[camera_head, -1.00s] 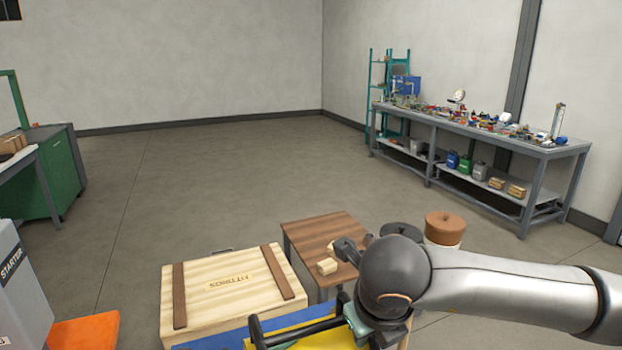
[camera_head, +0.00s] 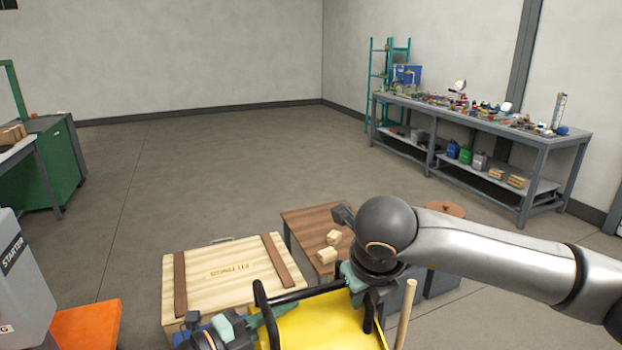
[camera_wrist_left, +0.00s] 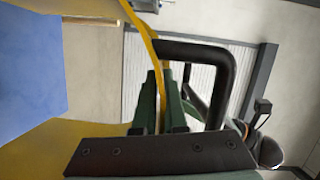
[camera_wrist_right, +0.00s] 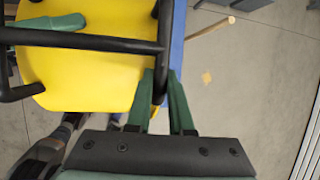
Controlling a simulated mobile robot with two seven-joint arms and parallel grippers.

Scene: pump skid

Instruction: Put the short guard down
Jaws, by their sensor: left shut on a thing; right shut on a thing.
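The short guard (camera_head: 318,328) is a yellow curved sheet with black bar handles, held up at the bottom of the head view. In the right wrist view the fingers (camera_wrist_right: 160,88) close on the near handle (camera_wrist_right: 163,35), with the yellow sheet (camera_wrist_right: 80,80) beyond. What lies directly under the guard is mostly hidden.
A wooden crate (camera_head: 225,275) stands just beyond the guard. A small brown table (camera_head: 305,222) with wooden blocks (camera_head: 328,254) is right of it. A grey starter cabinet (camera_head: 20,280) and an orange block (camera_head: 88,322) are at left. Open floor (camera_head: 200,165) lies behind; a workbench (camera_head: 480,115) is far right.

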